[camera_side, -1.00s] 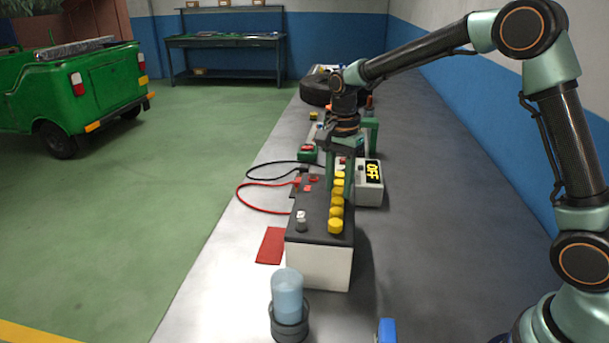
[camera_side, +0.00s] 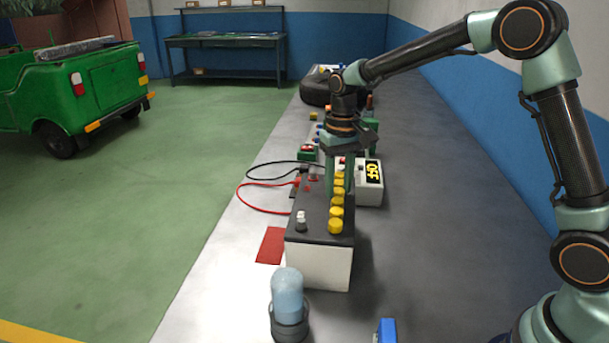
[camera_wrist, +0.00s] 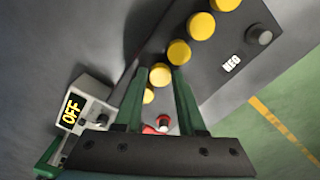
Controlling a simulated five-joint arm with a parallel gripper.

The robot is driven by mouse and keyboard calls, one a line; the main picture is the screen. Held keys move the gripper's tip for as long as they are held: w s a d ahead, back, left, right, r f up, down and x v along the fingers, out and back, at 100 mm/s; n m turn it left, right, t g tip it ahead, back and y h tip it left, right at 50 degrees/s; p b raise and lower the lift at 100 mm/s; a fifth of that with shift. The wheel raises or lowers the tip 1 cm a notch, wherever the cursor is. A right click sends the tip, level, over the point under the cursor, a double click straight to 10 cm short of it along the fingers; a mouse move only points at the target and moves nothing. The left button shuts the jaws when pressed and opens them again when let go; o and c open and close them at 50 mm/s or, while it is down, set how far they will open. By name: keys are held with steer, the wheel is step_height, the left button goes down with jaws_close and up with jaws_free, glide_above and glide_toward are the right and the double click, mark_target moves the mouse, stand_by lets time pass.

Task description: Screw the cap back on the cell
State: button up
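The battery (camera_side: 318,262) has a black top, white sides and a row of yellow caps (camera_side: 335,226) along its right side. In the side view my gripper (camera_side: 338,190) points down over the far part of this row. In the wrist view its two green fingers (camera_wrist: 160,72) stand apart, with one yellow cap (camera_wrist: 160,76) in line between their tips. I cannot tell whether the tips touch that cap. The cell openings are hidden.
A white meter reading OFF (camera_side: 369,186) stands right of the battery. Red and black cables (camera_side: 258,209) loop off its left. A light-blue bottle (camera_side: 287,295) stands in front, and a red cloth (camera_side: 271,246) lies to the left.

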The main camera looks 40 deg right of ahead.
jaws_close()
steer(key=m, duration=0.9)
steer(key=shift+o, duration=2.2)
jaws_free()
